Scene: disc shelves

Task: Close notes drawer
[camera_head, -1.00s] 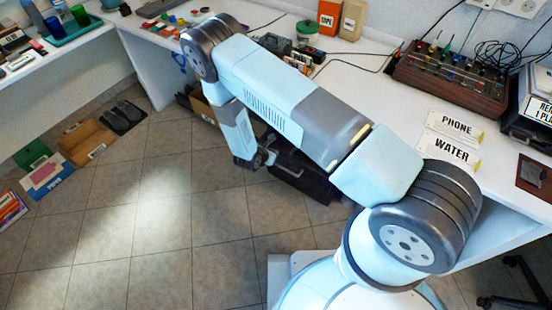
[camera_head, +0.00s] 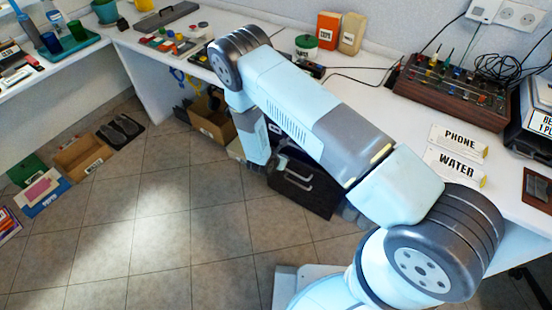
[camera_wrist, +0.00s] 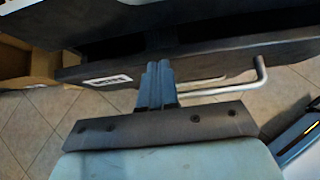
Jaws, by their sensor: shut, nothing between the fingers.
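A black drawer unit with silver handles (camera_head: 298,178) stands under the desk, partly behind my arm in the head view. In the wrist view a dark drawer front (camera_wrist: 215,61) with a small white label (camera_wrist: 107,81) and a bar handle (camera_wrist: 240,84) spans the upper part. A dark gap behind this front shows the drawer standing at least partly out. The label is too blurred to read for certain. My gripper (camera_wrist: 158,70) is shut and empty, its fingertips at the drawer front, left of the handle's bent end. Whether they touch it is unclear.
Cardboard boxes (camera_head: 212,120) stand left of the drawer unit. More boxes (camera_head: 82,157) lie on the floor at left. The desk (camera_head: 385,125) above carries a red-brown mixer panel (camera_head: 455,92) and signs. The tiled floor (camera_head: 150,230) in front is clear.

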